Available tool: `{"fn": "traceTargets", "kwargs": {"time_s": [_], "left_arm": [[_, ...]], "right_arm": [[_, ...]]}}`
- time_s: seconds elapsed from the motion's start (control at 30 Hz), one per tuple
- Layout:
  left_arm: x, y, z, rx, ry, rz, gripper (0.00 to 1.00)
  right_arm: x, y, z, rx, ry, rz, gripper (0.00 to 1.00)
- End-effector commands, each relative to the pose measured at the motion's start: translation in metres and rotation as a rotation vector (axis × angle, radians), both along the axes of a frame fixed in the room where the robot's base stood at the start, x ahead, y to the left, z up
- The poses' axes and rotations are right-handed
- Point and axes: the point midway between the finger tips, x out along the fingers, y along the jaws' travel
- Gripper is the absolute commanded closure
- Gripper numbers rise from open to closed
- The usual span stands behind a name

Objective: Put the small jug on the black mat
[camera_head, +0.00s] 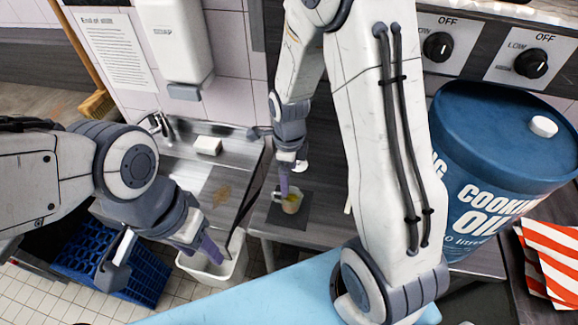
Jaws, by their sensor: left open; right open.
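The small jug (292,201) is a small clear vessel with yellowish contents. It stands upright on the black mat (294,219), a dark square on the grey counter. My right gripper (286,184) points down at the jug from above, with a purple finger at or just over its rim. The jaws are open, but whether a finger touches the jug cannot be told. My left gripper (166,254) is open and empty, well to the left of the mat, in front of the sink.
A metal sink (190,165) with a white block (208,145) lies left of the mat. A white bin (232,262) and blue crate (142,285) stand below. A blue cooking oil drum (490,150) and red-striped cloth (552,262) are at the right. My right arm covers much of the middle.

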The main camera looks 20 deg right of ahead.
Motion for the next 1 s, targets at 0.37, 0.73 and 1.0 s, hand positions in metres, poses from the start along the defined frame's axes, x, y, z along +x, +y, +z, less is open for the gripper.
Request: {"fn": "traceTargets", "kwargs": {"time_s": [0.37, 0.73, 1.0], "left_arm": [[0.0, 0.0, -0.011, 0.0, 0.0, 0.002, 0.5], [0.0, 0.0, -0.01, 0.0, 0.0, 0.002, 0.5], [0.0, 0.0, -0.01, 0.0, 0.0, 0.002, 0.5]], "right_arm": [[0.0, 0.002, 0.045, 0.0, -0.001, 0.018, 0.01], [-0.061, 0.077, 0.097, 0.016, -0.033, 1.052, 0.01], [-0.139, 0.118, 0.128, 0.022, -0.08, 2.099, 0.01]]}}
